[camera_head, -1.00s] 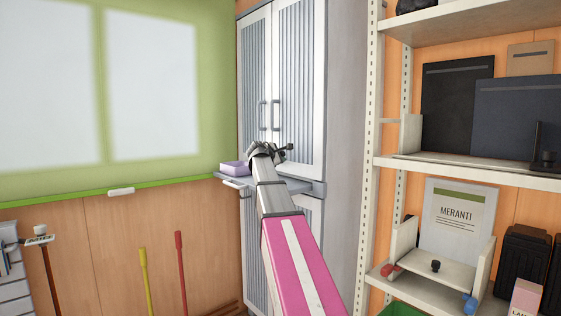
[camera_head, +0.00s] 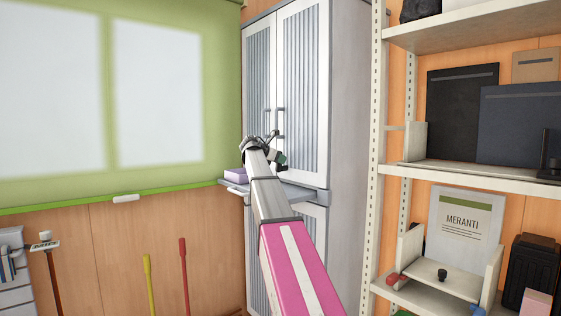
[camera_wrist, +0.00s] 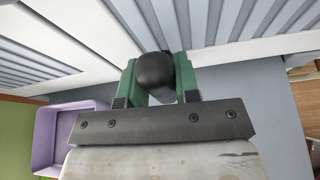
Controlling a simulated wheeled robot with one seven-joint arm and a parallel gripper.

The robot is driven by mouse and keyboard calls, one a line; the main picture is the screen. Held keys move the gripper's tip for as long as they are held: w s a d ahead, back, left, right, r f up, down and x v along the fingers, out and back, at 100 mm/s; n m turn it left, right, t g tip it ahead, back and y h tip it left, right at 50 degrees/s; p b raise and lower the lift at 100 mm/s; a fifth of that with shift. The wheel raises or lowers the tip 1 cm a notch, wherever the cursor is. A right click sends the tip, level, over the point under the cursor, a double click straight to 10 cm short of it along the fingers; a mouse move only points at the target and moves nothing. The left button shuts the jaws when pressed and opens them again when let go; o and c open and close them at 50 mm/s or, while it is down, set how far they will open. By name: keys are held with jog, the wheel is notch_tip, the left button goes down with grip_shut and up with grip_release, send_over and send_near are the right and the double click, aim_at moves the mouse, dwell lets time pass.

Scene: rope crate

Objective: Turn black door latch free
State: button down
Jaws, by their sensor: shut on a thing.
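The black door latch (camera_wrist: 155,72) shows in the wrist view as a rounded dark knob at the grey cabinet doors. My gripper (camera_wrist: 157,84) is shut on it, with one green finger on each side. The cabinet (camera_head: 309,90) stands tall in the head view, its two ribbed upper doors closed, with grey bar handles near their meeting edge. My wrist and arm cover the latch in the head view, so its angle there cannot be told.
A grey ledge (camera_head: 305,190) sits below the upper doors, with a lilac tray (camera_head: 236,176) on it close to my wrist. An open white shelf rack (camera_head: 378,165) stands on the right. Yellow and red tool handles lean at the lower left.

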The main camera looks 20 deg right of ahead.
jog(key=shift+w+a+n, duration=0.1)
jog(key=shift+w+n, duration=0.15)
jog(key=shift+n, duration=0.15)
jog(key=shift+g, duration=0.3)
jog(key=c, duration=0.8)
grip_release()
jog(key=shift+c, duration=0.2)
jog(key=v, duration=1.1)
jog(key=shift+f, duration=0.2)
